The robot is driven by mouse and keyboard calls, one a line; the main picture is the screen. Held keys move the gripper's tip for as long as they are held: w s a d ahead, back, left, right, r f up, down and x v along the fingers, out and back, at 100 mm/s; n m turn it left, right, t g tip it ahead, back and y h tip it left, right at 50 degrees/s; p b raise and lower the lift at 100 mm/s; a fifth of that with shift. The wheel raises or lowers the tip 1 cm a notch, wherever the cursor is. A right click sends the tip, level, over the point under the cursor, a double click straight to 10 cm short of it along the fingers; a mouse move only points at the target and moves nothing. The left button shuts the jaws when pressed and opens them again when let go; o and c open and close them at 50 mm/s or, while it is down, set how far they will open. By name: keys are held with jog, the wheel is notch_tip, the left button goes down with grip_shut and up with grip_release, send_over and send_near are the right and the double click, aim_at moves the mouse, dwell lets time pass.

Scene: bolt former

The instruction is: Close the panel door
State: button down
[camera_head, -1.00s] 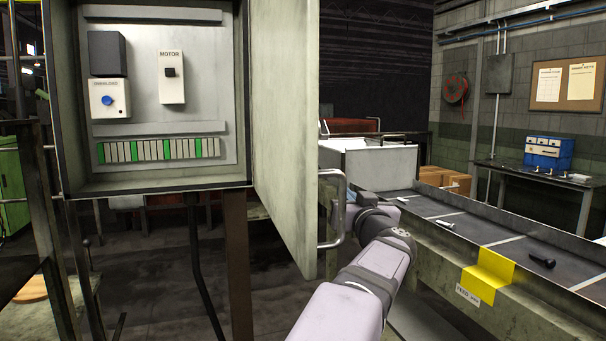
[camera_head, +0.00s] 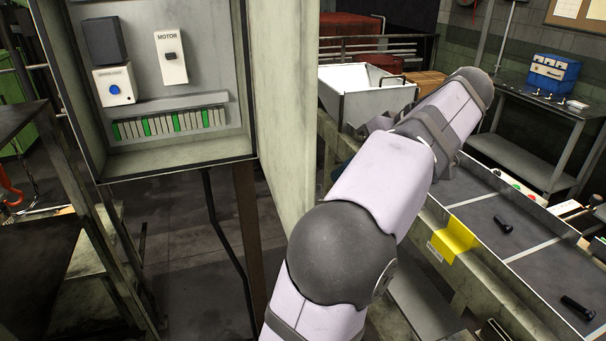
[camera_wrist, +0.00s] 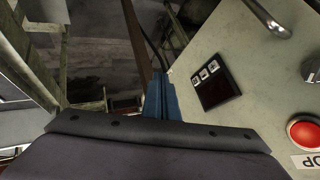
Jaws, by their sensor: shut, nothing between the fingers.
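The panel door (camera_head: 283,110) of the grey electrical cabinet stands open, swung out toward the camera and seen nearly edge-on in the head view. Its outer face fills the right of the wrist view (camera_wrist: 225,55), with a red stop button (camera_wrist: 305,134), a small black display (camera_wrist: 216,87) and part of the metal handle (camera_wrist: 268,18). My gripper (camera_wrist: 160,85) shows its blue fingers shut and empty beside this outer face. I cannot tell whether they touch it. In the head view my arm covers the gripper and the handle.
The open cabinet (camera_head: 165,170) holds a motor switch (camera_head: 171,57), a blue-button box (camera_head: 114,87) and a terminal row. A conveyor (camera_head: 485,215) with dark bolts runs at the right, with a white hopper (camera_head: 365,92) behind. A metal frame stands at the left.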

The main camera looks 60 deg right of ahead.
jog(key=shift+m+g+y, duration=0.3)
jog(key=shift+g+y, duration=0.3)
jog(key=shift+y, duration=0.1)
jog(key=s+a, duration=0.1)
jog(key=s+a+r+p, duration=0.1)
jog(key=shift+s+a+r, duration=0.2)
jog(key=shift+s+a, duration=0.1)
jog(key=shift+s, duration=0.05)
jog(key=shift+w+f, duration=0.1)
jog(key=w+a+f+p, duration=0.3)
jog(key=w+f, duration=0.4)
jog(key=w, duration=0.2)
jog(key=shift+f, duration=0.4)
